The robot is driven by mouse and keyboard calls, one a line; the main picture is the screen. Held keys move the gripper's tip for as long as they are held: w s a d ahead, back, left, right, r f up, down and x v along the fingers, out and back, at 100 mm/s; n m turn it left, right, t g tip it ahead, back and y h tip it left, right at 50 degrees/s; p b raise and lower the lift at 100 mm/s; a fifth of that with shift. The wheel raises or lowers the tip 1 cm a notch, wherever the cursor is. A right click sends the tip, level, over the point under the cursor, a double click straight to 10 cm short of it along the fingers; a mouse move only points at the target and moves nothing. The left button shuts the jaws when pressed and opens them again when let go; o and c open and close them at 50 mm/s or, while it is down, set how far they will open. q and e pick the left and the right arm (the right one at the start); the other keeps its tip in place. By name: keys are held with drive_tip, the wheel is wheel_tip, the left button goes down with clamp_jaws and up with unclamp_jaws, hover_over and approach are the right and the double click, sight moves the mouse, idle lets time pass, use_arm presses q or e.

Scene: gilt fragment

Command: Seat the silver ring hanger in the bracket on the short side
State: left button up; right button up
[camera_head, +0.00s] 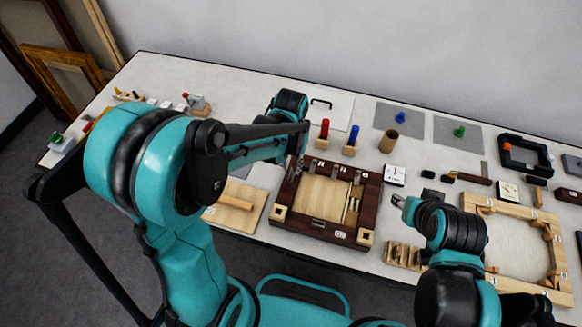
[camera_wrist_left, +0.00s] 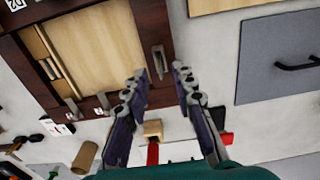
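A dark brown wooden frame (camera_head: 283,190) with a pale panel inside lies in the middle of the table. It also fills the upper left of the left wrist view (camera_wrist_left: 152,20). A small silver metal piece (camera_wrist_left: 158,60) sits on the frame's rim near its corner, just beyond my left fingertips. I cannot tell whether it is the ring hanger or a bracket. Another metal piece (camera_wrist_left: 103,101) is further along the rim.
Red (camera_head: 325,128) and blue (camera_head: 353,134) handled pieces stand behind the frame. A wooden cylinder (camera_head: 388,142) stands behind it to the right. A light wooden frame (camera_head: 510,209) lies at the right. A grey board with a black handle (camera_wrist_left: 297,64) is beside my left gripper.

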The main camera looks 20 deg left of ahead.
sight(291, 173)
use_arm(q)
wheel_tip(291, 173, up, 9)
drive_tip(key=p, duration=0.2)
drive_tip(key=s+a+r+t, duration=0.4)
drive_tip(key=s+t, duration=0.3)
drive_tip(key=s, duration=0.3)
drive_tip(key=shift+s+a+r, duration=0.15)
drive_tip(key=shift+a+r, duration=0.2)
drive_tip(key=shift+r, duration=0.35)
drive_tip(key=shift+f, duration=0.1)
